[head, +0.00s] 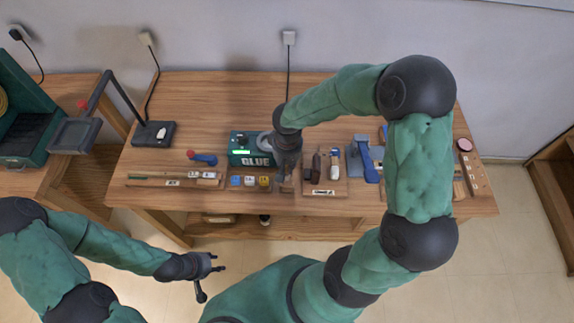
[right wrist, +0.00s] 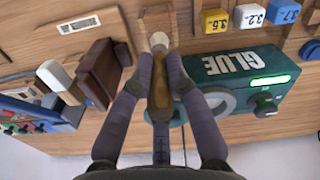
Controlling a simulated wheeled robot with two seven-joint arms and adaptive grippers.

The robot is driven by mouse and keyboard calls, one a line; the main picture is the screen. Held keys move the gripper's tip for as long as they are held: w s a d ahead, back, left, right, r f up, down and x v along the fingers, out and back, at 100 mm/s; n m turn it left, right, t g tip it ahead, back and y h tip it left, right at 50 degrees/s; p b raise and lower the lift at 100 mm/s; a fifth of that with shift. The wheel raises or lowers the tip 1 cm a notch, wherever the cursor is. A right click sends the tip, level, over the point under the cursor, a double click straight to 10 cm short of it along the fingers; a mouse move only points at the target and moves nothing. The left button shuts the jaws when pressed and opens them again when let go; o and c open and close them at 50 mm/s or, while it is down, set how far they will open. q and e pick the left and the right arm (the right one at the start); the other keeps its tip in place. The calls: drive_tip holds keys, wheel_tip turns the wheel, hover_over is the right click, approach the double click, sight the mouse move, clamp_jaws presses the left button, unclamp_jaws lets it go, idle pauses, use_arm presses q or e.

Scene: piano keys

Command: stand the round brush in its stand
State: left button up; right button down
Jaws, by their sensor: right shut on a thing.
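My right gripper (head: 286,166) reaches down over the bench beside the glue unit. In the right wrist view my right gripper (right wrist: 157,93) is shut on the round brush (right wrist: 159,85), which has a golden-brown body and a pale tip (right wrist: 158,41). A small wooden holder (right wrist: 155,18), seemingly the stand, lies just past the pale tip. I cannot tell whether the brush touches it. In the head view the arm and gripper largely hide the brush. My left gripper (head: 208,274) is open and empty, in front of the bench.
The teal glue unit (head: 245,149) stands close beside the right gripper.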

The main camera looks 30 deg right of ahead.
sight(287, 175)
drive_tip(key=shift+f+b, duration=2.65)
drive_tip(key=shift+f, duration=0.35)
idle(2.7)
drive_tip(key=c, duration=0.7)
unclamp_jaws()
drive_tip(key=shift+c, duration=0.2)
drive_tip(key=shift+r, duration=0.15)
drive_tip(key=shift+r+p, duration=2.55)
drive_tip(key=shift+r, duration=0.85)
